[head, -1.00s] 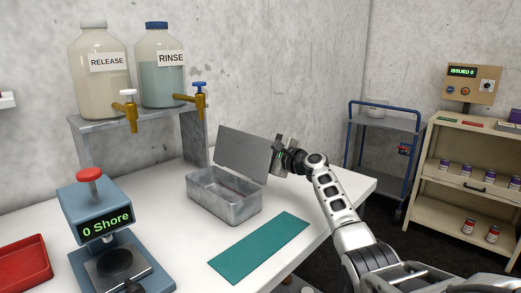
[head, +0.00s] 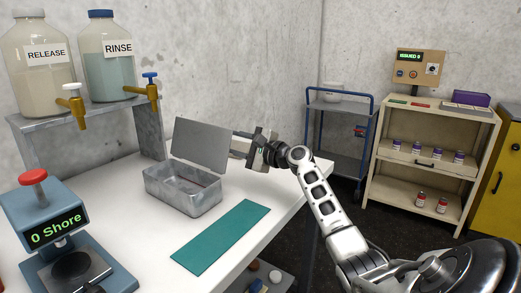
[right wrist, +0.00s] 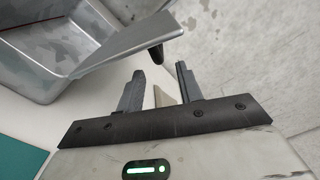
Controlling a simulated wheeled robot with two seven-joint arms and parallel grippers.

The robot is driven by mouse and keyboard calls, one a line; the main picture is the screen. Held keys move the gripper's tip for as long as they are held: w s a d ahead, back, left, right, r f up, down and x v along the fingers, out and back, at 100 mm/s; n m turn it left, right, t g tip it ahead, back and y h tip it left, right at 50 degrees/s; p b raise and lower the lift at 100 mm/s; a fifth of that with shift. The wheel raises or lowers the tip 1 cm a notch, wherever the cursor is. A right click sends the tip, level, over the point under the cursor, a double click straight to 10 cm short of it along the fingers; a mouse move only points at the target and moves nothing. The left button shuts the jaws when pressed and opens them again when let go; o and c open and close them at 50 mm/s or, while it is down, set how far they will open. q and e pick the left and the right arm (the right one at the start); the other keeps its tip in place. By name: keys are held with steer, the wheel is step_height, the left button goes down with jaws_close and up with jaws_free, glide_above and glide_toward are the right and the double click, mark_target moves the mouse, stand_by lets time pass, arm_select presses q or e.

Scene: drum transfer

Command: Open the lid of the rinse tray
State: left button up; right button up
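The rinse tray (head: 185,196) is a grey metal box on the white table, with its lid (head: 202,145) standing up along the back edge, leaning back. The tray's inside is exposed. In the right wrist view the tray (right wrist: 45,80) is at upper left, and the lid (right wrist: 120,45) has a black handle (right wrist: 157,52) at its near edge. My right gripper (head: 243,145) is right of the lid, apart from it. In the right wrist view my right gripper (right wrist: 159,82) has its fingers spread with nothing gripped; the handle is just beyond the tips. My left gripper is out of view.
A teal mat (head: 222,236) lies in front of the tray. A Shore gauge (head: 62,225) stands at front left. RELEASE (head: 40,75) and RINSE (head: 108,72) bottles stand on a grey shelf behind. A blue-framed cart (head: 340,125) and a cream rack (head: 425,170) stand at right.

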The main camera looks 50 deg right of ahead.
steer(key=s+d, duration=0.1)
steer(key=s, duration=0.7)
steer(key=shift+s+d+b, duration=0.15)
steer(key=shift+b, duration=0.2)
